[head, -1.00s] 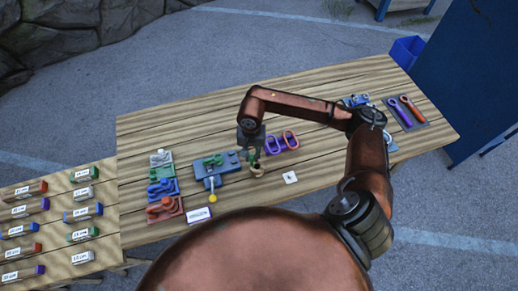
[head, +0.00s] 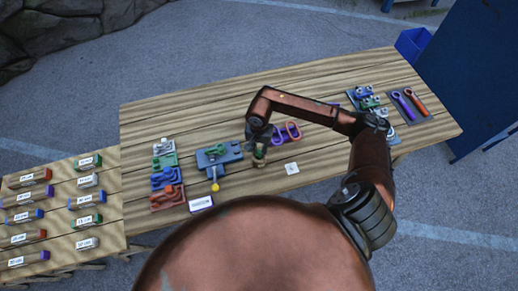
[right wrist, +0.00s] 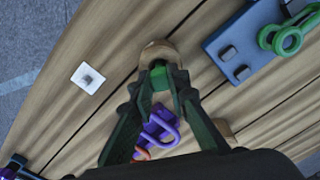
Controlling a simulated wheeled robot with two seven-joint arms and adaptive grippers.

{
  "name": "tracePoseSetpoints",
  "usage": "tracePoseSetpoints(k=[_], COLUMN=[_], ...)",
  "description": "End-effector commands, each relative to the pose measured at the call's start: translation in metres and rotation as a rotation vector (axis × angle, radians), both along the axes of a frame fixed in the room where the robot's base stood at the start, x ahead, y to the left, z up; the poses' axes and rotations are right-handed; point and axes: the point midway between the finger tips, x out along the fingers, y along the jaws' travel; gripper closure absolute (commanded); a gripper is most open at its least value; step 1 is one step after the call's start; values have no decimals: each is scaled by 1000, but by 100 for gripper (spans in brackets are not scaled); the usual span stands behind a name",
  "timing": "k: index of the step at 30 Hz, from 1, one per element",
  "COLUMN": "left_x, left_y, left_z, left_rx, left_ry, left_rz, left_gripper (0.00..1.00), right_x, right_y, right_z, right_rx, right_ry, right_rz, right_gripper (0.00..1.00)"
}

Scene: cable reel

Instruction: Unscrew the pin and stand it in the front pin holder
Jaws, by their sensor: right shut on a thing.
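My right gripper (head: 259,148) points down over the table. It also shows in the right wrist view (right wrist: 160,84), its two fingers closed on a small green piece, which I take to be the pin (right wrist: 158,77). The pin is at a round wooden holder (right wrist: 158,50), which shows in the head view (head: 259,162) just below the fingers. Whether the pin sits in the holder or just above it, I cannot tell. A white square plate with a grey stub (head: 292,168) lies to the right. My left gripper is not in view.
A blue fixture with a green part (head: 218,155) and a yellow-tipped rod stands left of the gripper. Purple and orange rings (head: 287,133) lie close behind it. Coloured blocks (head: 166,178) are at the left, wrench-like tools (head: 408,104) at the far right. The table's middle back is clear.

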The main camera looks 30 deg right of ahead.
Motion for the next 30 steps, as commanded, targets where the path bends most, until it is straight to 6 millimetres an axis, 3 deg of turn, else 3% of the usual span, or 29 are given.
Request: tracePoseSetpoints(k=[30], left_x=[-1], left_y=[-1], left_z=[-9], left_rx=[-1], left_ry=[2], left_rz=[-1], left_gripper=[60], right_x=[0], right_y=[0], right_z=[-11], right_rx=[-1], right_ry=[-1], right_rz=[0], right_gripper=[100])
